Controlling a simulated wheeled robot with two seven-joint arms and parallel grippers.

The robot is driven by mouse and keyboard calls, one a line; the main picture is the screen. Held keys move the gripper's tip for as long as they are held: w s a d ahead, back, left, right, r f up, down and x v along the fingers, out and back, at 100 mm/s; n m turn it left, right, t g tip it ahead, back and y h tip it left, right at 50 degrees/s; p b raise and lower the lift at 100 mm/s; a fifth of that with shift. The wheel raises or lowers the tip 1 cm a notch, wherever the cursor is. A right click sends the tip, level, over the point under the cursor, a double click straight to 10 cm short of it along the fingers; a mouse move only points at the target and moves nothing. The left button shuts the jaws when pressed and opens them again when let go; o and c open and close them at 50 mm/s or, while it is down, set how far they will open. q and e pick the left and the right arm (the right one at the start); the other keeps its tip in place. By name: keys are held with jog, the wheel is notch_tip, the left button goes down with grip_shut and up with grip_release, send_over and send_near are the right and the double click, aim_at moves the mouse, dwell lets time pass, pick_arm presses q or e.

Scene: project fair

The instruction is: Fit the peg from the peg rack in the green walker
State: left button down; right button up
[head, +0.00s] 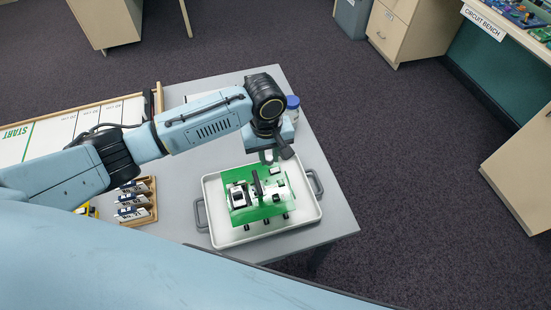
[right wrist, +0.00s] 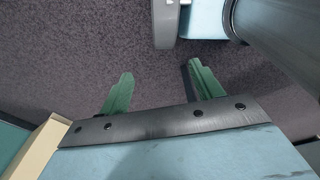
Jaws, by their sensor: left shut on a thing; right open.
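The green walker (head: 240,212) lies in a white tray with grey handles on the table. It is a green plate with white and black parts on top and dark feet along its front edge. My left gripper (head: 268,158) is over the back part of the walker, pointing down. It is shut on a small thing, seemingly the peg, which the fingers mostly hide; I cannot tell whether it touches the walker. A wooden rack (head: 154,211) holding several dark and white pieces stands left of the tray. My right gripper (right wrist: 160,75) is open and empty above the carpet.
The white tray (head: 213,190) sits near the table's right corner. A blue-lidded jar (head: 293,103) stands behind it. A START board (head: 22,145) and a yellow thing (head: 89,210) are at left. Bare grey table (head: 325,217) shows right of the tray.

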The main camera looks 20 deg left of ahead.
notch_tip(320, 180, up, 4)
jog(key=s+p, duration=0.2)
jog(key=p, duration=0.1)
pick_arm(q)
jog(key=s+d+f+n+b, duration=0.1)
jog(key=f+b, duration=0.1)
jog(key=f, duration=0.1)
jog(key=s+f+b, duration=0.1)
jog(key=f+b, duration=0.1)
jog(key=d+f+n+b, duration=0.1)
jog(key=f+b, duration=0.1)
jog(key=f, duration=0.1)
jog(key=shift+s+d+f+n, duration=0.3)
jog(key=shift+s, duration=0.1)
jog(key=shift+f+b, duration=0.35)
jog(key=shift+b, duration=0.05)
jog(key=shift+f, duration=0.7)
pick_arm(e)
notch_tip(320, 180, down, 6)
jog(key=w, duration=0.1)
jog(key=shift+f, duration=0.15)
pick_arm(q)
jog(key=shift+d+f+p, duration=0.1)
jog(key=shift+p, duration=0.75)
pick_arm(e)
jog(key=shift+s+r, duration=0.1)
jog(key=shift+r, duration=0.75)
pick_arm(q)
jog(key=shift+f, duration=0.6)
